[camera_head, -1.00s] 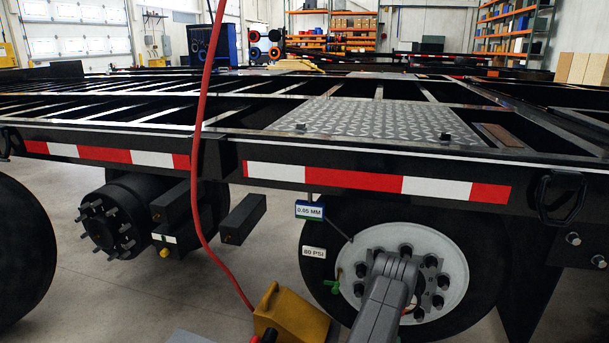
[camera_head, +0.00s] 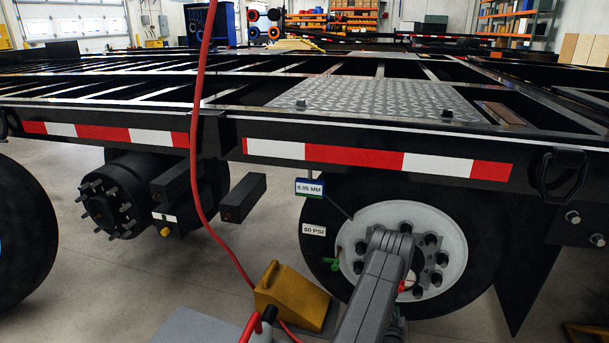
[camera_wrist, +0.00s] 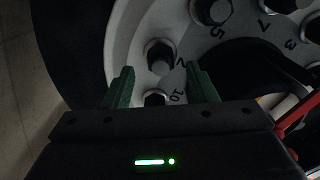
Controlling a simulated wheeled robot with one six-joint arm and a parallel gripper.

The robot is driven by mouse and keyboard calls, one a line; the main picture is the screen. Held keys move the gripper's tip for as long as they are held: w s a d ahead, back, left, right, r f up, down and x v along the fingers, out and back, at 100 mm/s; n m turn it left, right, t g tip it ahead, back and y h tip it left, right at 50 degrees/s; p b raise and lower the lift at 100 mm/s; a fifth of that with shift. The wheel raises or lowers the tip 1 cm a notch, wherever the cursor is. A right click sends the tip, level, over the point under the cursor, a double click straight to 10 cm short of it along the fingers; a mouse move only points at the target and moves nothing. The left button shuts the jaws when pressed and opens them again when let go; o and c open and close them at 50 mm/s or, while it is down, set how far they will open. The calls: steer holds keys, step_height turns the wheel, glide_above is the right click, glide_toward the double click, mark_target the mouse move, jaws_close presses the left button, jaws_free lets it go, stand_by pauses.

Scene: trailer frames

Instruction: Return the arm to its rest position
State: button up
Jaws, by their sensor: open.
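My gripper (camera_wrist: 162,88) shows in the wrist view with its two green fingers apart and nothing between them. Beyond the fingers is the white wheel hub (camera_wrist: 185,30) with dark lug nuts and painted numbers. One lug nut (camera_wrist: 159,57) appears just past the fingertips; I cannot tell the exact gap. In the head view my grey arm (camera_head: 372,285) reaches up from the bottom in front of the wheel (camera_head: 440,225) and hides part of its hub. The gripper itself is hidden behind the arm there.
A yellow wedge-shaped block (camera_head: 292,297) stands on the floor left of the wheel. A red hose (camera_head: 200,150) hangs across the view. A bare axle hub (camera_head: 125,195) sits at left under the black trailer frame (camera_head: 340,120). Labels read 0.05 MM and 80 PSI.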

steer(key=n, duration=0.7)
steer(key=w+n, duration=0.1)
steer(key=n, duration=0.5)
steer(key=w+n, duration=0.1)
steer(key=n, duration=0.6)
steer(key=shift+w+d+n, duration=0.15)
steer(key=shift+d+n, duration=0.15)
steer(key=shift+d, duration=0.1)
stand_by(0.4)
